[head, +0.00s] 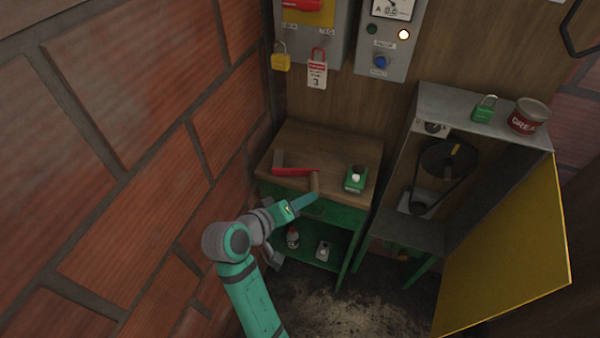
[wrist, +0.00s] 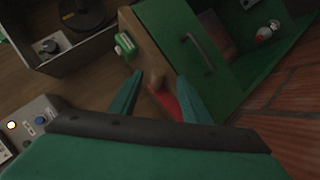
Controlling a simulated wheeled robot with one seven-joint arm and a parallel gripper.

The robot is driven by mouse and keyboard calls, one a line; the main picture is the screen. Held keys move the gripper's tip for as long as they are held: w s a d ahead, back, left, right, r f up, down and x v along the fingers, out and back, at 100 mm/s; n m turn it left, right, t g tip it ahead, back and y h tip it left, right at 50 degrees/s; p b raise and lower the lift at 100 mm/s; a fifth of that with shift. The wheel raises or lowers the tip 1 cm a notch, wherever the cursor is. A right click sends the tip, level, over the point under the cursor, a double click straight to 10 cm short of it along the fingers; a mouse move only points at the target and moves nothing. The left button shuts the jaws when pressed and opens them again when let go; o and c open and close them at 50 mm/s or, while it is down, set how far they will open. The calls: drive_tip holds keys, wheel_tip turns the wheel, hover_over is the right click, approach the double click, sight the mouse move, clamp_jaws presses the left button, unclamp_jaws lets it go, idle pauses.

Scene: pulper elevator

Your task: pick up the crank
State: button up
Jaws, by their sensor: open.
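The crank (head: 295,172) lies on the wooden top of the small bench in the head view. It has a red arm, a grey end piece at its left and a wooden handle (head: 314,183) at its right end, by the bench's front edge. My gripper (head: 313,197) is at that front edge, close to the handle. In the wrist view the fingers of my gripper (wrist: 159,76) are apart, with the wooden handle (wrist: 157,78) showing between and beyond their tips. Part of the red arm (wrist: 163,100) shows between the fingers. I cannot tell whether either finger touches the handle.
A green box (head: 355,179) with a white knob sits at the right on the bench (head: 340,150). A drawer and a lower shelf with small items are below. A brick wall (head: 120,130) stands left. A metal housing (head: 425,110) with an open yellow door (head: 510,260) stands right.

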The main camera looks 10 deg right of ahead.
drive_tip(key=x, duration=0.5)
drive_tip(key=shift+w+r, duration=0.2)
drive_tip(key=shift+w, duration=0.05)
clamp_jaws()
